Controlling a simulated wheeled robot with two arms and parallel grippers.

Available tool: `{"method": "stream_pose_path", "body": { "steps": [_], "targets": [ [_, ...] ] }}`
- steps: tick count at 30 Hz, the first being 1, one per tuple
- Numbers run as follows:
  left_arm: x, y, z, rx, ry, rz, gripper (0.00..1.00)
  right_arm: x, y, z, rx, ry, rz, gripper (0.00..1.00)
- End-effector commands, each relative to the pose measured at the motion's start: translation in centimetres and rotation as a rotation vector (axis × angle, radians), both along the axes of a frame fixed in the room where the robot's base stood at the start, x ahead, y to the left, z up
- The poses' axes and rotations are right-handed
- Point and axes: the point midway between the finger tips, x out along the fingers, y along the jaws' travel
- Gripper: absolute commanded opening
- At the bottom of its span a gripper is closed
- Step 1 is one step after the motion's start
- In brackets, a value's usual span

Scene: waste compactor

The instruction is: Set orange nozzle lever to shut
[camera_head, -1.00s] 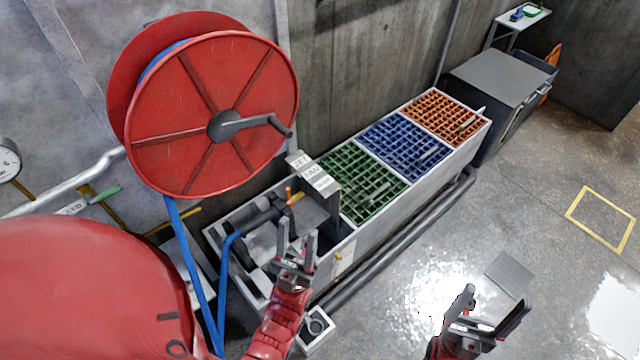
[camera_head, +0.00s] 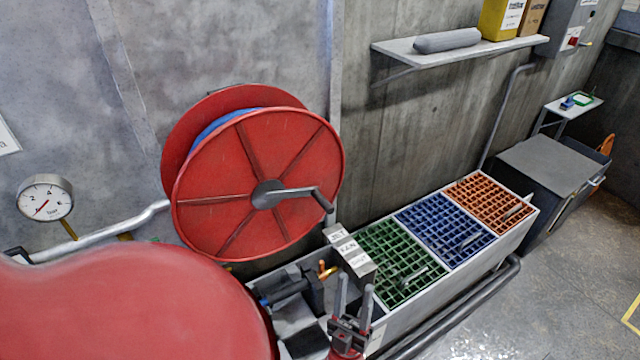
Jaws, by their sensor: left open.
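The orange nozzle lever (camera_head: 327,270) is small and sits on the dark nozzle (camera_head: 286,290), which lies in the grey trough below the hose reel. A grey block (camera_head: 365,271) beside it carries stacked white labels (camera_head: 347,246); the top two seem to read JET and FAN, and the lowest is too small to read. My left gripper (camera_head: 354,289) is open and empty, fingers pointing up in the picture, just right of and below the lever, apart from it in the picture. Its fingers overlap the lower edge of the block. I cannot tell its depth from the lever. My right gripper is out of view.
A red hose reel (camera_head: 228,200) with a dark crank (camera_head: 300,193) stands above the trough. My view's lower left is filled by a large red rounded shape. Green (camera_head: 385,245), blue and orange grates lie to the right. A gauge (camera_head: 45,198) is on the left.

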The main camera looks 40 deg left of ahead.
Motion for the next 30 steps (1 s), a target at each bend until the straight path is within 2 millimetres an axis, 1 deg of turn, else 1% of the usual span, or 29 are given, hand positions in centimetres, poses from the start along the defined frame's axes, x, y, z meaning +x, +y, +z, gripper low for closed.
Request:
{"method": "stream_pose_path", "body": {
  "steps": [5,8,11,13,14,17,18,20,21,23,24,27,30],
  "targets": [
    [1.3,3.0,-1.9,-0.100,0.038,0.103,0.48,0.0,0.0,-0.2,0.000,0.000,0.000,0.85],
    [2.2,5.2,-3.3,-0.180,0.063,0.181,0.48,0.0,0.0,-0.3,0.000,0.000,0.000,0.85],
    [3.1,7.5,-5.3,-0.273,0.099,0.268,0.48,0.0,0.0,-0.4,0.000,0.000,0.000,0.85],
    [3.6,9.3,-6.9,-0.349,0.128,0.335,0.48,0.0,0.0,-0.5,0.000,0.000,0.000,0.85],
    [3.9,10.1,-7.8,-0.386,0.143,0.366,0.48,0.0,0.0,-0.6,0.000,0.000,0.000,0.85],
    [5.0,12.7,-11.2,-0.533,0.203,0.479,0.48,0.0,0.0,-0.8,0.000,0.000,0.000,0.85],
    [5.5,13.7,-12.9,-0.602,0.238,0.528,0.48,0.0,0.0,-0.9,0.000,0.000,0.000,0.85],
    [6.4,15.0,-15.6,-0.715,0.294,0.600,0.48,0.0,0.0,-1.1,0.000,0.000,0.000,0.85],
    [7.0,15.7,-17.5,-0.793,0.337,0.645,0.48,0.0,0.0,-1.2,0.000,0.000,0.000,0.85],
    [8.2,16.2,-20.0,-0.899,0.405,0.697,0.48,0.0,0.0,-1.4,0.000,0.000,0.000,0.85],
    [8.9,16.2,-21.6,-0.966,0.457,0.727,0.48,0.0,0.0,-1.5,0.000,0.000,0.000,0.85],
    [11.0,15.9,-24.7,-1.110,0.591,0.779,0.48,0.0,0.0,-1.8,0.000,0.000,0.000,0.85],
    [13.1,15.0,-26.9,-1.218,0.737,0.804,0.48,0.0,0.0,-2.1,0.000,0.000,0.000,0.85]
  ]
}}
